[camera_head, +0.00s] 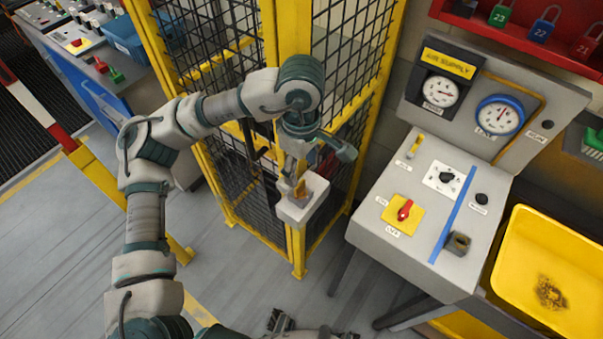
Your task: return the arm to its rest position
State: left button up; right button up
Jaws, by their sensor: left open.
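My left arm (143,215) reaches in from the lower left, bends at the elbow and extends over to the yellow cage post. My left gripper (318,160) is open, with its fingers spread and nothing seen held between them. It is just above a small white box (297,210) with an orange-yellow piece (300,188) in its top, in front of the post. Whether a finger touches that piece is not clear. My right gripper is not to be made out; small dark parts at the bottom edge are too cut off to identify.
The yellow mesh cage (291,40) stands close behind the gripper. A red-and-white barrier (40,110) is at left. Grey floor (60,255) lies open at lower left.

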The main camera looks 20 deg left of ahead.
pick_arm(q)
jog(key=shift+r, duration=0.35)
